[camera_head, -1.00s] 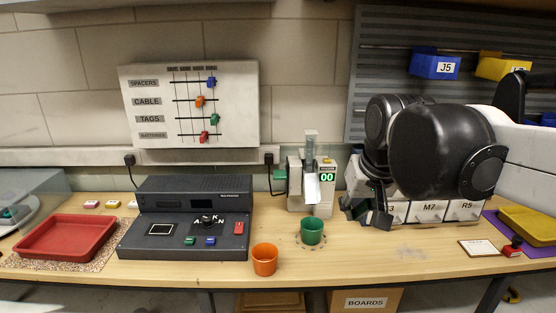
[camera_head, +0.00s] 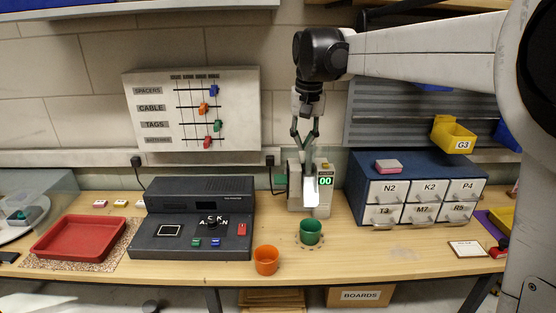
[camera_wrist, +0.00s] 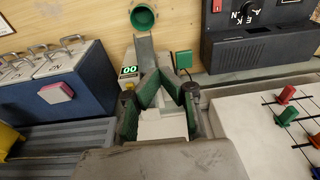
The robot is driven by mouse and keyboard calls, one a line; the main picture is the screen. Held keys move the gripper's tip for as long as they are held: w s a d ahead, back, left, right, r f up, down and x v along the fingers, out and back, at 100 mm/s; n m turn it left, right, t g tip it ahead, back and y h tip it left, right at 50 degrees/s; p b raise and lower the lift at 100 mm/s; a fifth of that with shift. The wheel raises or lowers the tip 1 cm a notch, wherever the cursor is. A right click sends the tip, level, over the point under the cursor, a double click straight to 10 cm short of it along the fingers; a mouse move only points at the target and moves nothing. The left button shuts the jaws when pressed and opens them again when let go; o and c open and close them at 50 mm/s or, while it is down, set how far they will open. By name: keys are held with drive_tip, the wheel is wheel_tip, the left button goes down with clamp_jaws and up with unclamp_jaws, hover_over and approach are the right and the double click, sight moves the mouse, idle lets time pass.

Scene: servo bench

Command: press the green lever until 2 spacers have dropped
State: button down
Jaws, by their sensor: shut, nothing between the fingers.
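The spacer dispenser (camera_head: 316,202) stands on the bench with a pale chute and a green display (camera_head: 326,181) reading 00. The green lever (camera_head: 280,179) sticks out at its left side; it also shows in the wrist view (camera_wrist: 183,59), to the right of the dispenser. A green cup (camera_head: 311,232) stands below the chute; its inside cannot be made out. My gripper (camera_head: 308,168) points down over the top of the dispenser, right of the lever and apart from it. In the wrist view my gripper's fingers (camera_wrist: 161,76) are shut and empty, covering part of the dispenser.
An orange cup (camera_head: 266,260) stands front left of the green cup. A dark console (camera_head: 170,210) is left and a blue drawer cabinet (camera_head: 362,178) is right of the dispenser. A slider panel (camera_head: 240,110) hangs behind to the left. A red tray (camera_head: 78,238) lies far left.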

drive_tip(key=g+p, duration=0.1)
drive_tip(key=p, duration=0.3)
hover_over(281, 178)
drive_tip(key=shift+f+g, duration=0.25)
drive_tip(key=shift+g, duration=0.05)
wheel_tip(281, 178, down, 14)
drive_tip(key=shift+p, duration=1.25)
drive_tip(key=shift+f, duration=0.1)
